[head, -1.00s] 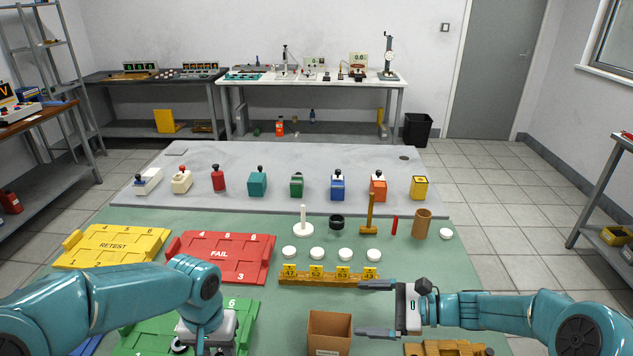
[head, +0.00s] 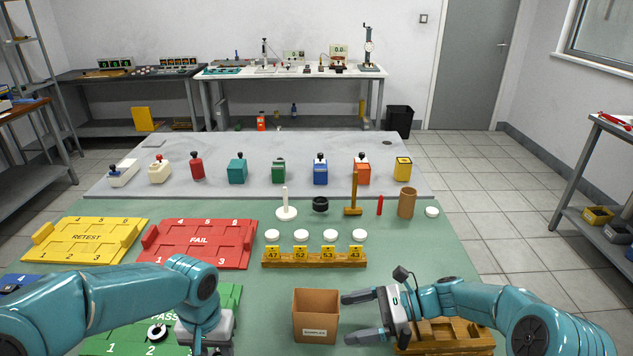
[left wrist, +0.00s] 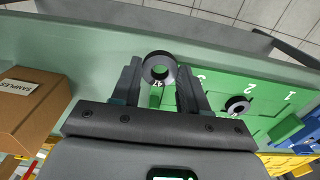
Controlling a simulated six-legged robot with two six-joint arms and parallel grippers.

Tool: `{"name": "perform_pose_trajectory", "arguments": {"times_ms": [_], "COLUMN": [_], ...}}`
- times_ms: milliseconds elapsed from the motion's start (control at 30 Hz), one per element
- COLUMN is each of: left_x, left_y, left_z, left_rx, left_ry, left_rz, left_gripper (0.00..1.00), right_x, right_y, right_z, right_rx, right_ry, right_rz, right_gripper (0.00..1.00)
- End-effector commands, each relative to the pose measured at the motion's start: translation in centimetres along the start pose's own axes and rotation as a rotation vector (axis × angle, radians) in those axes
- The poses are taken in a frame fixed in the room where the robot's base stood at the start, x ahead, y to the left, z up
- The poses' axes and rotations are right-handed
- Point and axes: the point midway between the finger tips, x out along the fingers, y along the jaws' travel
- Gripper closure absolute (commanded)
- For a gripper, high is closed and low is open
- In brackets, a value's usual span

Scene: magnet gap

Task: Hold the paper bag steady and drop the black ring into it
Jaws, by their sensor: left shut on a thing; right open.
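The open brown paper bag (head: 316,328), labelled SAMPLES, stands upright on the green mat at the front centre. It also shows at the left of the left wrist view (left wrist: 34,108). My right gripper (head: 345,318) is open and empty, its fingertips just right of the bag; I cannot tell whether they touch it. My left gripper (left wrist: 159,82) is shut on a black ring (left wrist: 148,66) with a pale inner face, held at its fingertips, away from the bag. In the head view my left arm hides that ring. Another black ring (head: 320,204) sits farther back on the mat.
A green PASS tray (head: 229,296) lies under my left arm, with a dark ring (head: 157,333) on it. Red FAIL (head: 198,258) and yellow RETEST (head: 60,258) trays lie behind. A numbered wooden rack (head: 314,260) stands behind the bag. A wooden tray (head: 470,333) lies beneath my right arm.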

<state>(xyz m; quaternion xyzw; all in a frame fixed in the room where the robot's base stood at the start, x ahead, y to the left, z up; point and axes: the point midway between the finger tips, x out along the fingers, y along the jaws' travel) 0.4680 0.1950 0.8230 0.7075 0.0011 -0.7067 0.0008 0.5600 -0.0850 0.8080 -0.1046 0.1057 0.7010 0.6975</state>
Motion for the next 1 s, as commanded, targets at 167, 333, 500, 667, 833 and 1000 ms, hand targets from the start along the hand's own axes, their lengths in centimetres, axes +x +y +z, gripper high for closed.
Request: {"name": "perform_pose_trajectory", "arguments": {"times_ms": [167,333,500,667,833,1000], "left_x": [0.9,1.4,1.7,1.8,1.8,1.8], "left_y": [0.0,0.0,0.1,0.1,0.1,0.1], "left_z": [0.0,0.0,0.0,0.0,0.0,0.0], "left_rx": [0.000,0.001,0.003,0.003,0.003,0.003], "left_ry": [0.000,0.000,0.000,0.000,0.000,0.000], "left_rz": [0.000,0.000,0.000,0.000,0.000,0.000], "left_gripper": [0.83,0.83,0.83,0.83,0.83,0.83], "right_x": [3.1,5.6,7.1,7.6,7.7,7.7], "right_y": [0.0,0.0,0.0,0.0,0.0,0.0], "right_z": [-0.2,-0.1,-0.1,0.0,0.0,0.0], "right_rx": [-0.002,-0.001,-0.001,-0.001,-0.001,-0.001], "right_ry": [0.000,0.000,0.000,0.001,0.001,0.001], "right_rz": [0.001,0.000,-0.004,-0.005,-0.005,-0.005], "right_gripper": [0.07,0.07,0.07,0.07,0.07,0.36]}}
